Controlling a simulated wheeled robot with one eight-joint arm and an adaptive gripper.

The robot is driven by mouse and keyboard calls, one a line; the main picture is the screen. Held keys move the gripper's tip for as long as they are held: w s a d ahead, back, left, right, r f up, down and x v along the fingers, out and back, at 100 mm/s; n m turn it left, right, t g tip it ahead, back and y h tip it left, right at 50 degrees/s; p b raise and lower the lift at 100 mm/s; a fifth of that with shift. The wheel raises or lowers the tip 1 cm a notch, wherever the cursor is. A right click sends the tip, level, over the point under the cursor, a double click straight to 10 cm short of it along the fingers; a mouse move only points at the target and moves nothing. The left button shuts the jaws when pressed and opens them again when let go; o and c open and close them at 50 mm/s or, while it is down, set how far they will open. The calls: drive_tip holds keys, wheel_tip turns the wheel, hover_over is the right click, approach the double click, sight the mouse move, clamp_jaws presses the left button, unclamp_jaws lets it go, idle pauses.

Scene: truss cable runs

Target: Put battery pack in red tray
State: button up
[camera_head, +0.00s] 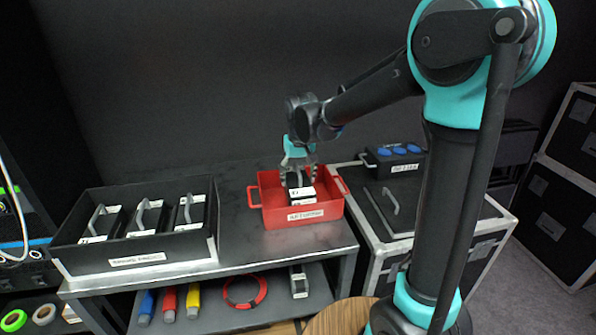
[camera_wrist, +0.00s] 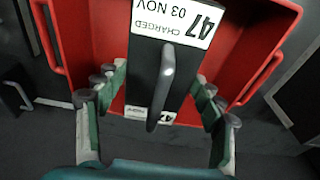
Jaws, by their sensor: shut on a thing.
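The battery pack (camera_head: 295,182) is dark with white labels, one reading "47 CHARGED 03 NOV" in the wrist view, and has a grey handle on top (camera_wrist: 163,80). My gripper (camera_head: 298,170) points down over the red tray (camera_head: 271,213) and is shut on the pack, with a finger on each side of it in the wrist view (camera_wrist: 157,88). The pack is within the tray's walls, its upper part showing above the front wall. The tray also shows in the wrist view (camera_wrist: 95,30). The pack's underside is hidden, so I cannot tell whether it touches the tray floor.
A black crate (camera_head: 160,258) with several similar handled packs stands left on the bench. A black case (camera_head: 378,228) with a handle stands right of the tray, and a box with blue sockets (camera_head: 399,160) behind it. Coloured cylinders and a red cable ring (camera_head: 245,291) lie on the lower shelf.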

sight(298, 185)
drive_tip(key=shift+f, duration=1.45)
drive_tip(key=shift+f, duration=0.1)
drive_tip(key=o, duration=1.9)
drive_tip(key=r, duration=0.4)
drive_tip(key=s+r, duration=0.1)
drive_tip(key=r, duration=0.7)
drive_tip(key=shift+s+d, duration=0.25)
drive_tip(key=shift+s, duration=0.15)
drive_tip(key=s+d+f+m, duration=0.1)
drive_tip(key=s+d+f, duration=0.5)
drive_tip(key=d, duration=0.1)
drive_tip(key=s+d+f+m+t, duration=0.1)
drive_tip(key=s+d+f, duration=0.4)
drive_tip(key=d, duration=0.3)
drive_tip(key=s+d+f+m+t, duration=0.1)
drive_tip(key=s+d+f, duration=0.5)
drive_tip(key=d, duration=0.2)
drive_tip(key=shift+s+d+f, duration=0.15)
drive_tip(key=shift+s+f, duration=0.15)
drive_tip(key=shift+f, duration=0.05)
